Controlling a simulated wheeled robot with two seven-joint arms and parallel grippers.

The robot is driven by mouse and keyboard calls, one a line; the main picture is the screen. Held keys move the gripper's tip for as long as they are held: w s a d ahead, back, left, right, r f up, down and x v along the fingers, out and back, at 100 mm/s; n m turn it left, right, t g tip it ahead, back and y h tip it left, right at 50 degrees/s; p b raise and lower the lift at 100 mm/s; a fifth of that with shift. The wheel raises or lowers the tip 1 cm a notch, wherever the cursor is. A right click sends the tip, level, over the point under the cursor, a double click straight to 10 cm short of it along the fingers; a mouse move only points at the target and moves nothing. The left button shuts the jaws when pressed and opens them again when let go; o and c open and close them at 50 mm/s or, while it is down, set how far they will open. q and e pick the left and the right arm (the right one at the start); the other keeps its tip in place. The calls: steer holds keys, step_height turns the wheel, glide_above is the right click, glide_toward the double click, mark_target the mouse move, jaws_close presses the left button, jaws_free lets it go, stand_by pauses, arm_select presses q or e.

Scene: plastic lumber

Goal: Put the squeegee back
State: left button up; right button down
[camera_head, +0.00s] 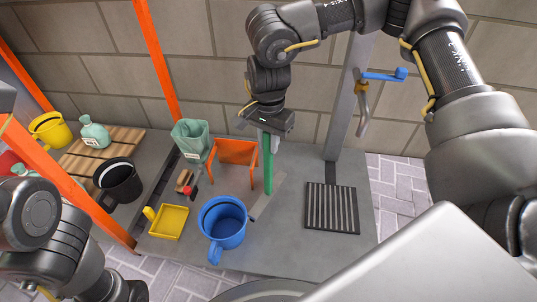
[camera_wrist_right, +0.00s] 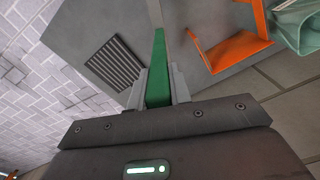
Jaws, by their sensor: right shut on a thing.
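My right gripper (camera_head: 268,122) comes down from above in the head view and is shut on a long green piece, which I take to be the squeegee (camera_head: 268,165). The green piece hangs roughly upright over the grey platform, just right of an orange dustpan-like holder (camera_head: 235,152). In the right wrist view the squeegee (camera_wrist_right: 159,70) runs out from between the fingers of the right gripper (camera_wrist_right: 158,88). A pale grey strip (camera_head: 266,197) shows by its lower end; I cannot tell whether it is joined or touches the platform. The left arm shows at lower left, without its gripper.
On the platform (camera_head: 300,250) are a blue mug-like pot (camera_head: 224,225), a yellow tray (camera_head: 169,222), a green container (camera_head: 190,138) and a slotted drain grate (camera_head: 332,208). A metal post with a blue-handled fixture (camera_head: 385,75) stands behind. Platform is clear around the grate.

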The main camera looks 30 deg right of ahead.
mark_target(269, 154)
step_height(269, 154, down, 4)
steer(key=shift+f+b, duration=0.2)
steer(key=shift+b, duration=0.95)
steer(key=shift+r, duration=0.1)
steer(key=c, duration=1.3)
jaws_free()
